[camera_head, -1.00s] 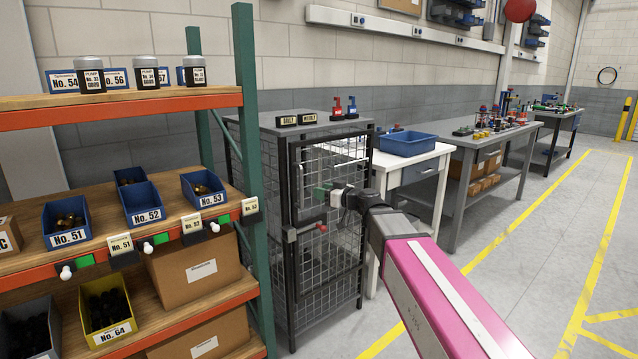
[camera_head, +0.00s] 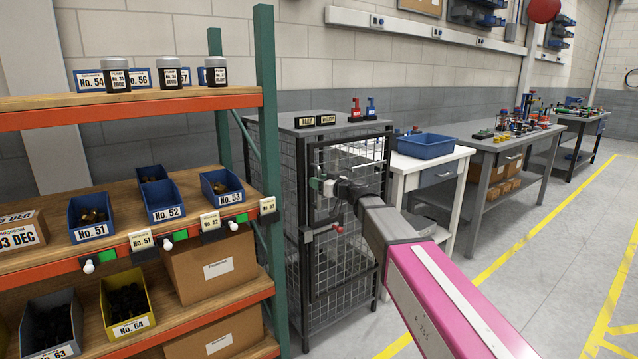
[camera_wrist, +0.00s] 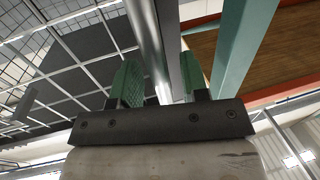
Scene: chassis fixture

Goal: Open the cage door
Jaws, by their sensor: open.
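The wire-mesh cage (camera_head: 272,165) stands right of the shelf, with its dark-framed door (camera_head: 342,270) on the front. A latch with a red knob (camera_head: 338,229) sits on the door's left side, below my gripper. I cannot tell whether the door is ajar. My gripper (camera_head: 316,186) is open, at the upper left part of the door near its upright frame. In the wrist view its green fingers (camera_wrist: 160,85) stand apart, with grey upright bars (camera_wrist: 152,35) running between and beyond them. Contact with the bars cannot be told.
A shelf rack (camera_head: 266,150) with bins and boxes stands close on the left. A white table (camera_head: 437,165) with a blue tray (camera_head: 426,146) is right of the cage. Small red and blue items stand on the cage top. Floor at the right is clear.

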